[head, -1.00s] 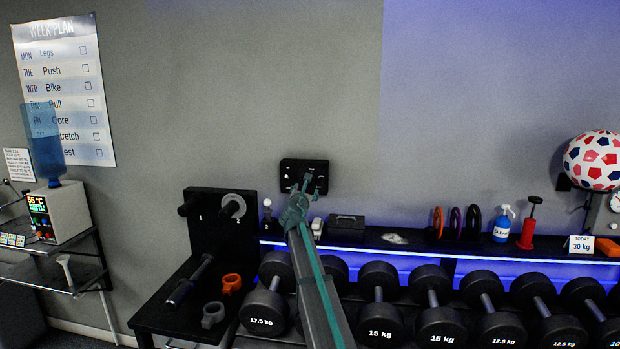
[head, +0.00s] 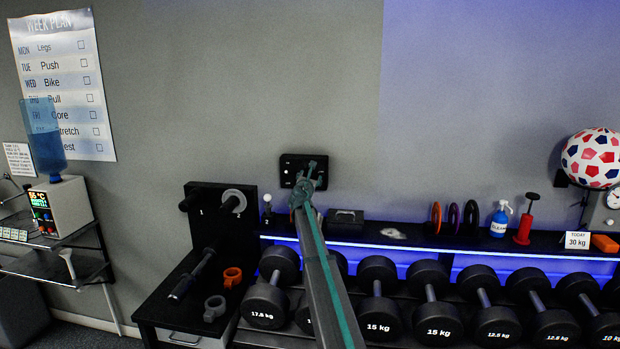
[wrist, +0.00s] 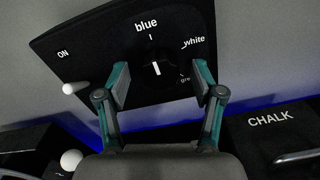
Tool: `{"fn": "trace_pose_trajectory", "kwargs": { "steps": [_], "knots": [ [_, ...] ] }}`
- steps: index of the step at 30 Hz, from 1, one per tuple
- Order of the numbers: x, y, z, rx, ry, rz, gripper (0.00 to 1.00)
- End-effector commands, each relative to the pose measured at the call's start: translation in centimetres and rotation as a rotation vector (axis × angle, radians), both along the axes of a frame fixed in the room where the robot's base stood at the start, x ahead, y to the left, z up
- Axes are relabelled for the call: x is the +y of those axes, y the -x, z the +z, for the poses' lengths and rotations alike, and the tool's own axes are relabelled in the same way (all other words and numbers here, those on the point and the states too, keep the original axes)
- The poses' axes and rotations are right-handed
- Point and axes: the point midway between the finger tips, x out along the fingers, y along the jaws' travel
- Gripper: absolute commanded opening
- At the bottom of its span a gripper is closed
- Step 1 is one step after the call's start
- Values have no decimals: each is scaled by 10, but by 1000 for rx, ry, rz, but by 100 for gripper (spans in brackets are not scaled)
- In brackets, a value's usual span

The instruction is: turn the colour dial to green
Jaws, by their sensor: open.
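The black control panel (head: 290,166) is on the grey wall; in the wrist view its face (wrist: 100,45) is tilted. It carries a round black dial (wrist: 158,78) with a white pointer line, which points up towards "blue". "White" is to the right, and a partly hidden label starting "gre" is at lower right. A white toggle (wrist: 70,88) stands below "ON" at the left. My gripper (wrist: 161,80) is open, with one finger on each side of the dial; whether they touch it cannot be told. In the head view my gripper (head: 309,174) covers the panel's right part.
A shelf below the panel holds a black chalk box (head: 346,217), also in the wrist view (wrist: 278,135), and a white ball-topped object (head: 267,205). A spray bottle (head: 501,217) stands further right. Dumbbells (head: 378,290) sit below. The wall above is clear.

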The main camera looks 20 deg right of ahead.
Motion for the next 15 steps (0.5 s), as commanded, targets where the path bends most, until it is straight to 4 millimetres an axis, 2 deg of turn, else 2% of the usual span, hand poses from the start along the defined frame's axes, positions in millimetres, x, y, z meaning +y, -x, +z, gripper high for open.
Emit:
{"fn": "trace_pose_trajectory", "kwargs": {
  "steps": [5,15],
  "knots": [
    [0,0,0,0,0,0,66],
    [0,1,0,0,0,0,9]
  ]
}}
